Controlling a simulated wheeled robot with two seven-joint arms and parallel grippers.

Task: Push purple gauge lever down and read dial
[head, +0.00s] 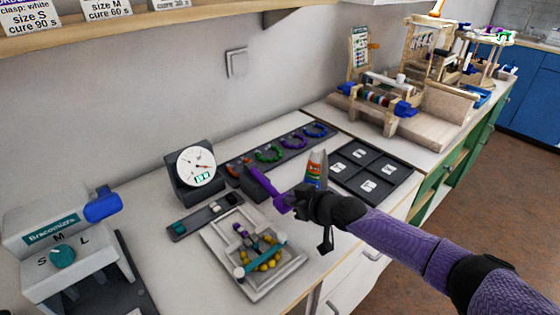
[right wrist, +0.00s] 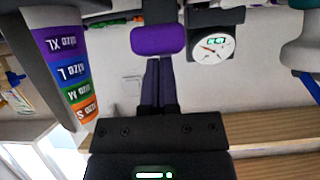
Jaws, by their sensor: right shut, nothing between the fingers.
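The purple gauge lever (head: 262,182) stands up at a slant beside a dark block on the counter. Its rounded purple end shows in the right wrist view (right wrist: 158,40). The white round dial (head: 196,163) sits in a dark housing left of the lever. It also shows upside down in the right wrist view (right wrist: 213,48), with a red needle and a small green readout too small to read surely. My right gripper (head: 287,203) is shut and empty, its fingertips at the lever's end; I cannot tell whether they touch. My left gripper is not in view.
A striped size cone (head: 315,168) stands close behind my right gripper. A bead tray (head: 258,292) lies in front, and a dark board with bracelets (head: 236,162) behind. A black compartment tray (head: 372,170) is to the right.

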